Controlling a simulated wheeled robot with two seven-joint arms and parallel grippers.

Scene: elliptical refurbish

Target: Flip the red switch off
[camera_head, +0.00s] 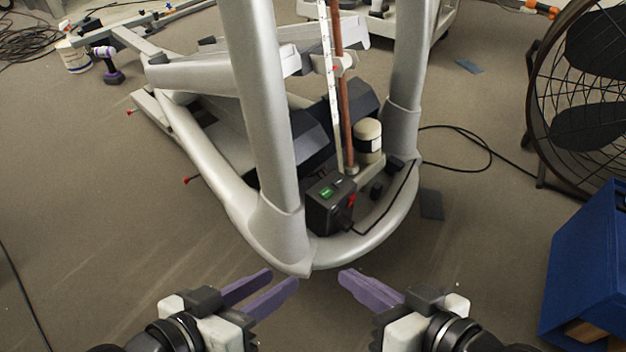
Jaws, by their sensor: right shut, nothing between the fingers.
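A black control box (322,212) sits at the front of the elliptical machine's base, between its two grey uprights. A red switch (351,200) is on the box's right side, and a green lit part shows on its top. I cannot tell the switch's position at this size. My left gripper (281,279) is in front of and below the box, left of the middle, with its two purple fingers apart and nothing between them. My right gripper (347,279) is in front of the base, right of the middle, its purple fingers shut and empty. Neither gripper touches the machine.
The curved grey base tube (340,254) lies between my grippers and the box. Grey uprights (262,110) flank the box. A black cable runs right from the base. A large fan (580,90) and a blue box (590,265) stand at the right.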

